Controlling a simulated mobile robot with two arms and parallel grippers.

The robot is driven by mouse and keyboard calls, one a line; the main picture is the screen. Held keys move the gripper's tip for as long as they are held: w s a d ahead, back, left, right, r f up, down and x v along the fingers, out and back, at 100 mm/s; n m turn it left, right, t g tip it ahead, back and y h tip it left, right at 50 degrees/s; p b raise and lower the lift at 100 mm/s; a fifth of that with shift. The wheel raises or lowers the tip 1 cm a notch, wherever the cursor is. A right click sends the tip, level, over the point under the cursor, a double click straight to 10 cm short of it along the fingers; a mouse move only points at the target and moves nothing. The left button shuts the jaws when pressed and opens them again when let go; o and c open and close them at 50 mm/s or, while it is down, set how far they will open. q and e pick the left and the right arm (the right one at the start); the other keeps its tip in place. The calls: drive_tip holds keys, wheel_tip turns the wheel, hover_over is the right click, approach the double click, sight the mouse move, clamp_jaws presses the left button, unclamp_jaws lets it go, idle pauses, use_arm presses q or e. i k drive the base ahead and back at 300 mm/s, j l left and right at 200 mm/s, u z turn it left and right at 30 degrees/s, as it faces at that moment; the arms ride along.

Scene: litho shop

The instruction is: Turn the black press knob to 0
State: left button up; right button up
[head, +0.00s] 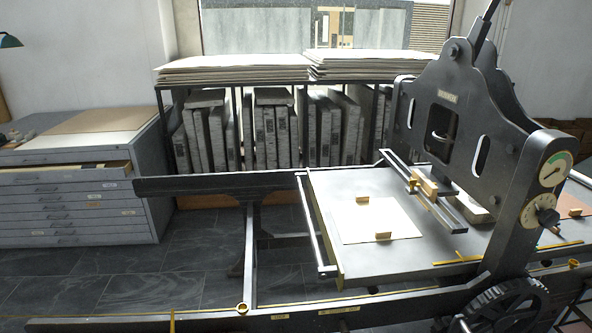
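The press (500,120) is a large dark grey frame at the right of the head view. On its right upright, a round pale dial plate (531,213) carries a small black knob (548,217). The marks on the plate are too small to read, so I cannot tell which number the knob points to. Above it is a separate round gauge (553,169) with a needle and a green section. Neither of my grippers is in view.
A spoked black wheel (505,305) is below the dials. The flat press bed (330,192) holds a white sheet (380,221) with small wooden blocks. Dark tiled floor (110,275) lies between.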

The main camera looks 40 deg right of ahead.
sight(548, 218)
drive_tip(key=i+j+z, duration=0.15)
drive_tip(key=j, duration=0.15)
drive_tip(key=i+j+z, duration=0.15)
drive_tip(key=j+z, duration=0.1)
drive_tip(key=z, duration=1.65)
